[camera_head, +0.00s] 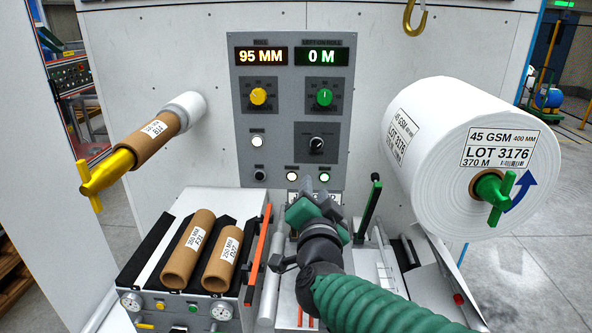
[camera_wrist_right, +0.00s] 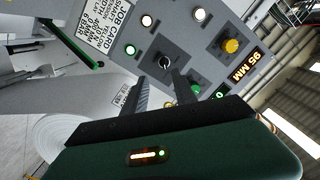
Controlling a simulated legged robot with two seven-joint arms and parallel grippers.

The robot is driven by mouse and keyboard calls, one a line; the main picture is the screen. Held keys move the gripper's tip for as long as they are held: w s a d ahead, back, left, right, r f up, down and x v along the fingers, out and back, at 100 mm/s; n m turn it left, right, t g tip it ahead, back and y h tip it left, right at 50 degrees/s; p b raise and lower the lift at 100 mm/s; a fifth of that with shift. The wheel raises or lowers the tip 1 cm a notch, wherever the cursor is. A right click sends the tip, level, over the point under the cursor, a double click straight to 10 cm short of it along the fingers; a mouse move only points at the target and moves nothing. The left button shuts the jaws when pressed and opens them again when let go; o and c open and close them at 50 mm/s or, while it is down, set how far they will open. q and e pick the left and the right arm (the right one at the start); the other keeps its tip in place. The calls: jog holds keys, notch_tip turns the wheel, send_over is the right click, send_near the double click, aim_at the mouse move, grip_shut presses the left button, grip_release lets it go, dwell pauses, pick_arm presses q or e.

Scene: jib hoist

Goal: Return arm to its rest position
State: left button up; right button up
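My right arm (camera_head: 365,298), in a ribbed green sleeve, comes in from the lower right in the head view. Its green and black gripper (camera_head: 318,205) is in front of the lower part of the grey control panel (camera_head: 292,178). In the right wrist view the two dark fingers (camera_wrist_right: 161,80) stand apart with nothing between them. They point towards a black rotary knob (camera_wrist_right: 165,62), which also shows in the head view (camera_head: 317,143) above the gripper. Contact with the panel cannot be told. My left arm and gripper are not in view.
A large white roll (camera_head: 470,150) is at the right. A cardboard core (camera_head: 155,135) sits on a spindle at the left. Two cores (camera_head: 188,250) lie on a tray. A yellow hook (camera_head: 414,18) hangs above.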

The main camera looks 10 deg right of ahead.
jog(key=s+a+f+n+g+y, duration=0.1)
jog(key=s+f+n+g+y, duration=0.2)
jog(key=f, duration=0.7)
jog(key=s+a+f+n+g+y, duration=0.1)
jog(key=s+f+n+g+y, duration=0.2)
jog(key=f, duration=0.7)
jog(key=s+d+f+n+g+h, duration=0.1)
jog(key=s+f+g, duration=0.3)
jog(key=s+f, duration=0.4)
jog(key=s+d+f+n+g+h, duration=0.1)
jog(key=s+d+f+n+g, duration=0.3)
jog(key=s+f, duration=0.4)
jog(key=shift+s+f+g, duration=0.15)
jog(key=shift+s+g, duration=0.15)
jog(key=shift+s, duration=0.9)
